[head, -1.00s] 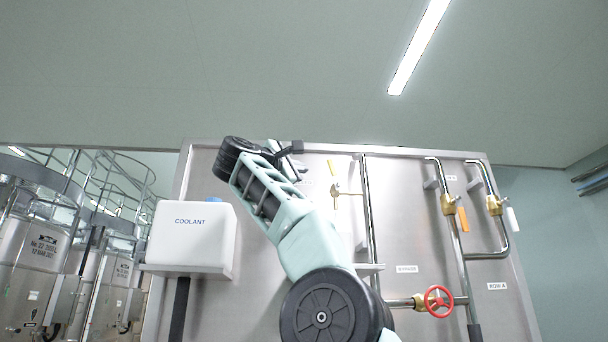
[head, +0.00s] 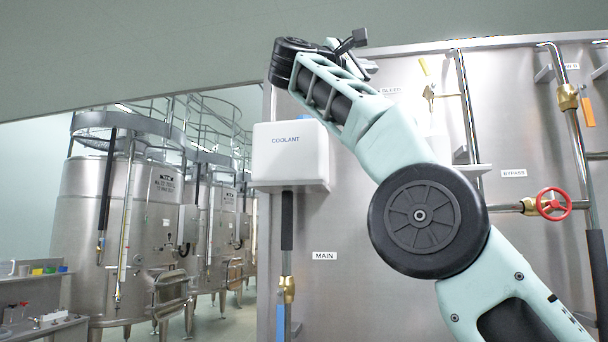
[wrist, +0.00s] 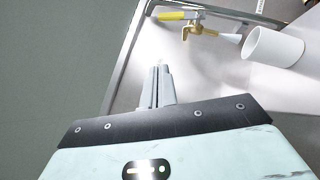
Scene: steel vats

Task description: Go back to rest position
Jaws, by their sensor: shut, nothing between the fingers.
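My gripper (wrist: 158,70) shows in the wrist view with its two grey fingers together and nothing between them. In the head view my arm rises from the lower right, and my gripper (head: 358,40) is at its upper end, in front of the top edge of the steel panel (head: 330,215). In the wrist view the fingers point toward the panel's edge, apart from the brass valve with a yellow handle (wrist: 192,24).
A white coolant container (head: 290,155) sits on the panel's left side. A white cylinder (wrist: 272,48) is right of the brass valve. A red handwheel (head: 553,203) and pipes (head: 577,130) are at right. Steel vats (head: 115,230) stand at the left, beyond open floor.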

